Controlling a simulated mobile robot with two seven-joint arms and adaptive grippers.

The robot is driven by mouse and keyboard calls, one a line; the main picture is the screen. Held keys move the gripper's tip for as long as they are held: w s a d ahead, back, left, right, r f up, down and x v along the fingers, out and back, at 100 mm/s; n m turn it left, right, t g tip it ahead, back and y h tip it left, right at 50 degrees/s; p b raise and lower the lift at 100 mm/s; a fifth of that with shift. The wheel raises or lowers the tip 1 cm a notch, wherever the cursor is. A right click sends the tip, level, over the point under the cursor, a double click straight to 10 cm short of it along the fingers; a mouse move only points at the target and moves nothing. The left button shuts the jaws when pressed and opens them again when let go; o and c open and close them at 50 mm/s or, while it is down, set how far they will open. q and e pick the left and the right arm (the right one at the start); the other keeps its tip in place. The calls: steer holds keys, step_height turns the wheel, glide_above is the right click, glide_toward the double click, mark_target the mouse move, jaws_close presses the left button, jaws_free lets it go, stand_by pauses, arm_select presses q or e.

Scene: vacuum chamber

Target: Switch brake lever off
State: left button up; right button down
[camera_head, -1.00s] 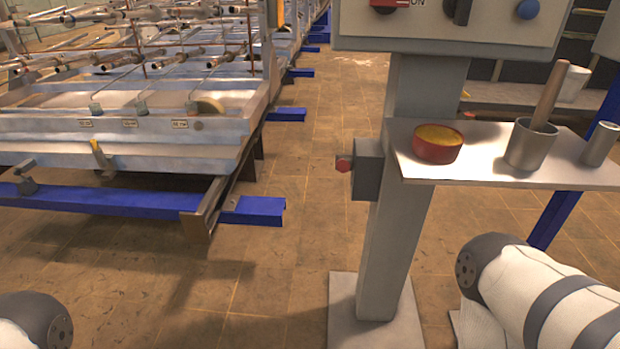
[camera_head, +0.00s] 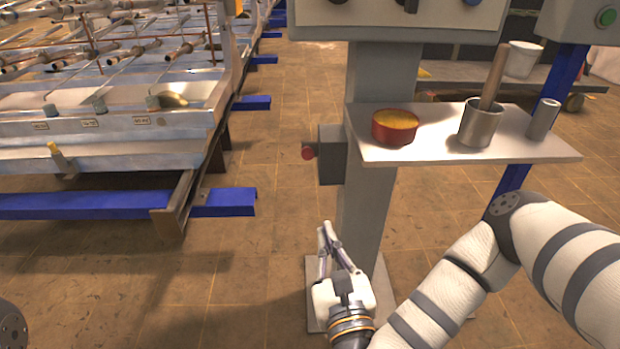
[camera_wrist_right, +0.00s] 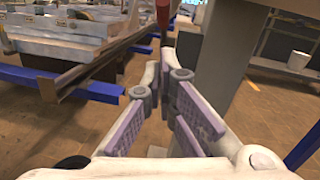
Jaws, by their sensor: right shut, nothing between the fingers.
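My right gripper (camera_head: 325,228) is in front of the lower part of the grey post, with its fingers pointing up. Its fingers are shut and empty. It also shows in the right wrist view (camera_wrist_right: 165,62). A grey box (camera_head: 331,154) with a red knob (camera_head: 308,152) is fixed to the post's left side, above and apart from the fingertips in the head view. A red part (camera_wrist_right: 165,16) shows just beyond the fingertips in the wrist view. No part is labelled as the brake lever, so I cannot tell which it is. My left gripper is out of view.
A shelf (camera_head: 540,148) on the post (camera_head: 372,205) holds a red bowl (camera_head: 396,127), a mortar with pestle (camera_head: 481,125) and a small metal cylinder (camera_head: 543,119). A control panel (camera_head: 385,22) is cut off above. A rail frame (camera_head: 90,205) stands left; floor between is clear.

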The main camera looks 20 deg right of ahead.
mark_target(311, 151)
steer(key=w+d+r, duration=0.1)
steer(key=w+r, duration=0.2)
steer(key=w, duration=0.9)
steer(key=shift+w+d+r, duration=0.2)
steer(key=shift+w+r, duration=0.05)
